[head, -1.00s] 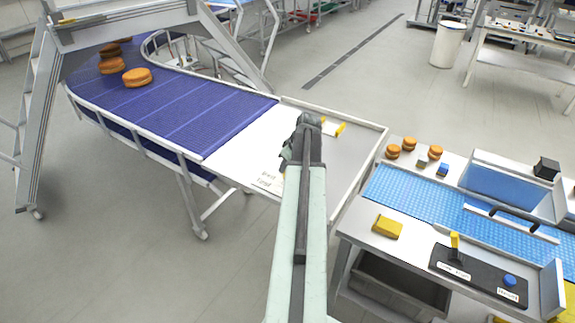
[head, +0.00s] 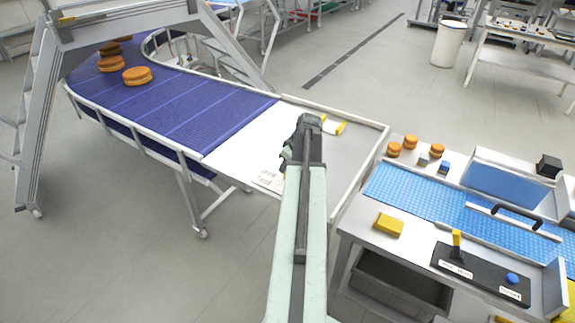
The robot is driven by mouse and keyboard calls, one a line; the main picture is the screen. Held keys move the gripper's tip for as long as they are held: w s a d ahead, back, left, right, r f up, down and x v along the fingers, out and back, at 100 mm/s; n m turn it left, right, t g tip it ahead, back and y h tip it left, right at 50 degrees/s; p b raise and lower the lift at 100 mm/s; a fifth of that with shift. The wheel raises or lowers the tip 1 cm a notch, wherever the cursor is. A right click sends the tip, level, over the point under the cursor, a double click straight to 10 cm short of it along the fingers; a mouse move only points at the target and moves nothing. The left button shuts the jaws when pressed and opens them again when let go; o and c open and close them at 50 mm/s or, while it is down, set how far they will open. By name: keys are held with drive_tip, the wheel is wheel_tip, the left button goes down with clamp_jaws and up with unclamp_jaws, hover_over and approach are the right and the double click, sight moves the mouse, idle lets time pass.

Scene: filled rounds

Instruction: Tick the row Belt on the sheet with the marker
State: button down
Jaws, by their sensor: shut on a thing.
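My gripper (head: 300,133) is over the flat table at the end of the purple belt, seen from behind along my arm. It is shut on the marker, which is mostly hidden by the dark wrist and jaws. The sheet (head: 266,180) is a pale area with handwritten-looking row words at its lower edge, left of my arm. The words are too small to read surely. My arm covers part of it. I cannot tell whether the marker tip touches the sheet, and I see no tick.
A yellow and white item (head: 335,127) lies right of my gripper on the railed table. The purple belt (head: 185,105) with orange-brown rounds (head: 137,76) is at left. At right, a bench holds a blue belt (head: 425,200), a yellow block (head: 388,225) and a black control panel (head: 480,272).

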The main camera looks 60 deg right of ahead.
drive_tip(key=shift+f+b, duration=0.45)
idle(1.1)
drive_tip(key=shift+s, duration=0.1)
wheel_tip(320, 180, up, 7)
drive_tip(key=p, duration=0.7)
drive_tip(key=shift+r, duration=0.1)
